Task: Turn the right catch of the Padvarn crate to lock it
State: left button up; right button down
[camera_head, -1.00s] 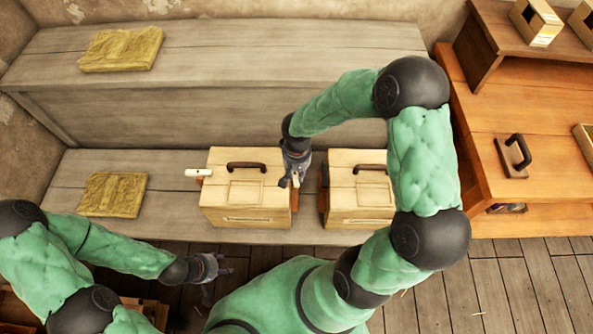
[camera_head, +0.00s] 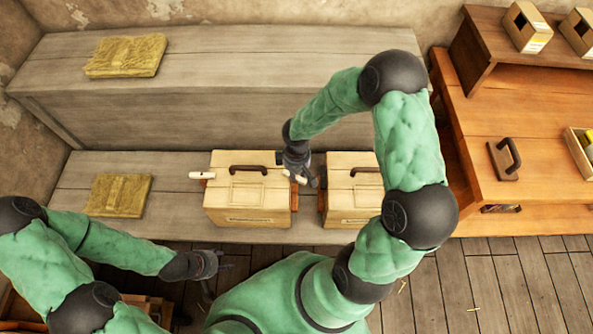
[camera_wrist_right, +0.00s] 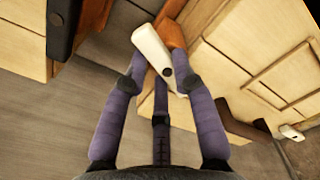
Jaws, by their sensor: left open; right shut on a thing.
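The pale wooden crate (camera_head: 245,205) with a dark top handle sits on the low bench; its front label is too small to read. Its right catch, a white lever, shows beside its right side (camera_head: 299,179) and in the right wrist view (camera_wrist_right: 152,48), next to an orange-brown block. My right gripper (camera_head: 303,176) is shut on this catch, with fingers on both sides of the lever in the wrist view (camera_wrist_right: 160,75). The left catch (camera_head: 202,175) sticks out to the left. My left gripper (camera_head: 222,264) is open and empty, in front of the bench.
A second similar crate (camera_head: 350,200) stands close on the right, partly hidden by my right arm, leaving a narrow gap. Yellow fibrous slabs lie on the bench (camera_head: 119,195) and the upper step (camera_head: 126,56). An orange-brown table (camera_head: 535,150) with a handled block stands at right.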

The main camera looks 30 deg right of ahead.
jog(key=n+p, duration=0.2)
jog(key=n, duration=0.2)
jog(key=shift+w+n, duration=0.1)
jog(key=shift+n, duration=0.6)
jog(key=c, duration=1)
grip_release()
jog(key=shift+w+r, duration=0.15)
jog(key=shift+r, duration=0.35)
notch_tip(320, 180, up, 11)
